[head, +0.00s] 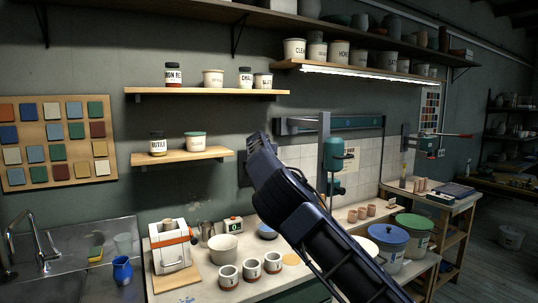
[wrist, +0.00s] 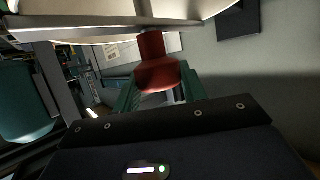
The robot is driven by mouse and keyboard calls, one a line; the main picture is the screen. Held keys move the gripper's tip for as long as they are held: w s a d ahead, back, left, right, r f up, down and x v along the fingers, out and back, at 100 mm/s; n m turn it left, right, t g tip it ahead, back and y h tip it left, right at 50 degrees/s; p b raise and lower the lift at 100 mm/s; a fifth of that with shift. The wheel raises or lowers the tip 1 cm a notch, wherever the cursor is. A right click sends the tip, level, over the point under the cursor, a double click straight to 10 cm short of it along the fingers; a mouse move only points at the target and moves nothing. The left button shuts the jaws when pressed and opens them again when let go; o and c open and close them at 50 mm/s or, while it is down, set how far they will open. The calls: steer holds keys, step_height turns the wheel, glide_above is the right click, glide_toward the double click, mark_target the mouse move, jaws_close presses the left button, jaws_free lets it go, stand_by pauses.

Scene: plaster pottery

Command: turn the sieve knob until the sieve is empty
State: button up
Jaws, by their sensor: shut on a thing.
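In the wrist view, my gripper (wrist: 159,86) has its two green fingers shut on a red block-like knob (wrist: 153,47), one finger on each side. Cream curved surfaces and a pale bar (wrist: 104,30) lie directly above the knob at the picture's top, apparently part of the sieve; they are cut off by the frame. In the head view, my dark arm crosses the middle and ends near the tiled wall; the fingers and the red knob are hidden there. The sieve's contents do not show in either view.
In the head view, a white machine with an orange band (head: 172,258), a cream bowl (head: 223,249) and several cups stand on the bench left of my arm. A teal device (head: 333,154) and lidded buckets, one blue-lidded (head: 388,233), are to its right. Shelves hang above.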

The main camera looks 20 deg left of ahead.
steer(key=o, duration=1)
steer(key=shift+f, duration=0.1)
steer(key=shift+c, duration=0.2)
steer(key=v, duration=1)
steer(key=shift+s+r, duration=0.25)
steer(key=shift+s, duration=0.1)
